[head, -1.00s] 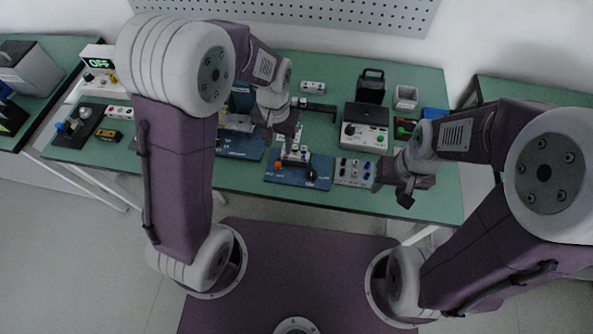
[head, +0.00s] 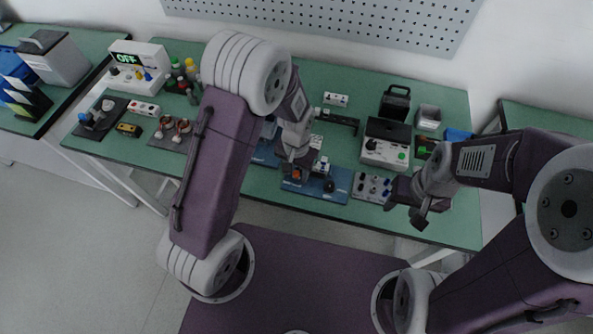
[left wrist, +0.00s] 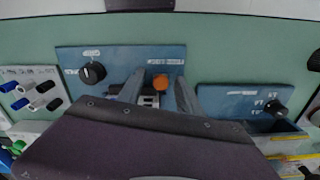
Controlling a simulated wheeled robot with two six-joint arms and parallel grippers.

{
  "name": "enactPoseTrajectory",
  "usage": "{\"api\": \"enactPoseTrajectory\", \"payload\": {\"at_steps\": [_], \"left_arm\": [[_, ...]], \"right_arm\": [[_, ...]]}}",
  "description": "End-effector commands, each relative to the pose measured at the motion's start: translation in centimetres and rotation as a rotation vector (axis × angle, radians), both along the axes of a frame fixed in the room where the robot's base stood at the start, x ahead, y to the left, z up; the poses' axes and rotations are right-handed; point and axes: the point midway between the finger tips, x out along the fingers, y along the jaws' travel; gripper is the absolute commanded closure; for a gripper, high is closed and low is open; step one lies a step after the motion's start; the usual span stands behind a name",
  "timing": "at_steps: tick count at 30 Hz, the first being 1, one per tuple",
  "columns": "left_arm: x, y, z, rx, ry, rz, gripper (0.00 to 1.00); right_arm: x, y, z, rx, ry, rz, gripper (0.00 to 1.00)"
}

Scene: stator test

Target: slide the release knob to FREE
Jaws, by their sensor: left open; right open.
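A blue panel (head: 336,181) lies near the front edge of the green bench; it also shows in the left wrist view (left wrist: 110,58). An orange knob (left wrist: 160,82) stands on it, beside a slotted metal part (left wrist: 147,100); I take it for the release knob. A black round knob (left wrist: 92,73) is at its other end. In the head view my left gripper (head: 295,172) partly hides the panel. My right gripper (head: 420,219) is open and empty at the bench's front edge.
A panel with several knobs (head: 372,188) stands right of the blue panel. Another blue panel (left wrist: 240,100) is on its other side. A grey box with a green button (head: 386,152) is behind. My left forearm covers part of the bench.

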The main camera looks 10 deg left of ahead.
Motion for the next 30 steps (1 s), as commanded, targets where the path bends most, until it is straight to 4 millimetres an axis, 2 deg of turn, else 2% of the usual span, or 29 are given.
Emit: {"api": "enactPoseTrajectory", "payload": {"at_steps": [2,6,30], "left_arm": [[-0.01,0.0,0.02,0.0,0.0,0.0,0.61],[-0.01,0.0,0.03,0.0,0.0,0.0,1.0],[-0.04,0.01,0.05,0.0,0.001,0.0,1.0]], "right_arm": [[0.0,0.0,0.0,0.0,0.0,0.0,0.55],[0.0,0.0,0.0,0.0,0.0,0.0,0.55],[0.0,0.0,0.0,0.0,0.0,0.0,0.55]]}}
